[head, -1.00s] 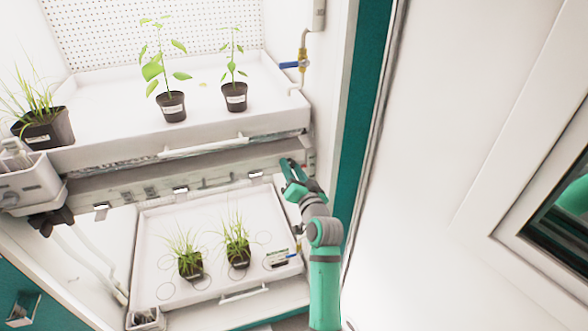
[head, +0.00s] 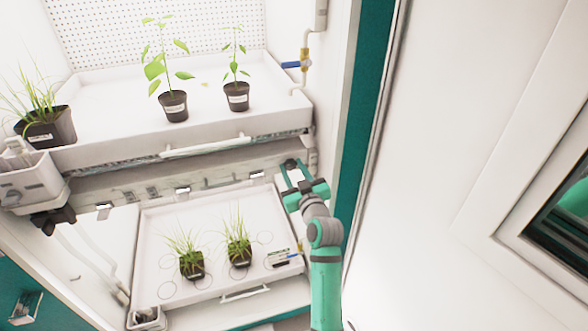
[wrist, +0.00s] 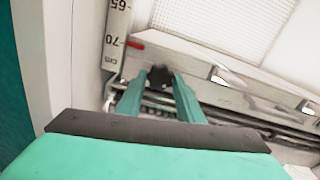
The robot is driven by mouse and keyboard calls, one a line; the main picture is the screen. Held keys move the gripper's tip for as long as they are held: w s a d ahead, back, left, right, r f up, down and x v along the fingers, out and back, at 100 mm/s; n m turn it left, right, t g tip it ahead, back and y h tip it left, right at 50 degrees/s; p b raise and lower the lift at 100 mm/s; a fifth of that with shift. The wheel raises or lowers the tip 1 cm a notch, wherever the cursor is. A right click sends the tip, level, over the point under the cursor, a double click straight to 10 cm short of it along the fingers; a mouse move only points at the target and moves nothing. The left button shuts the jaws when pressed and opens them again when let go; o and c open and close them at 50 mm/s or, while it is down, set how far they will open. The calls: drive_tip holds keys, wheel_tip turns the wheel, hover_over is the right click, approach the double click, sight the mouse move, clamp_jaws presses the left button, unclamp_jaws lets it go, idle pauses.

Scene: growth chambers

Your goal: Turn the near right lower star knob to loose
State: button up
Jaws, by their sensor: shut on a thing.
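The near right lower star knob (wrist: 160,76) is black and sits between my two green fingertips in the wrist view. My gripper (wrist: 158,84) is shut on it. In the head view the dark knob (head: 291,163) shows at the far end of my gripper (head: 293,174), at the right end of the upper shelf's front rail. The fingers hide part of the knob, and its turn angle cannot be read.
A height scale (wrist: 116,35) with a red pointer (wrist: 135,44) stands beside the knob. The upper tray (head: 100,142) bears potted plants above my gripper. The lower tray (head: 215,290) bears two grass pots. A teal door post (head: 362,110) is close on the right.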

drive_tip(key=n, duration=0.3)
drive_tip(key=shift+d+f+n, duration=0.1)
drive_tip(key=shift+n, duration=0.2)
drive_tip(key=shift+d+n, duration=0.1)
drive_tip(key=shift+n, duration=1.4)
drive_tip(key=shift+d+n, duration=0.15)
drive_tip(key=shift+n, duration=0.65)
drive_tip(key=shift+a, duration=0.35)
drive_tip(key=o, duration=1.1)
drive_tip(key=shift+s, duration=0.1)
drive_tip(key=shift+c, duration=0.2)
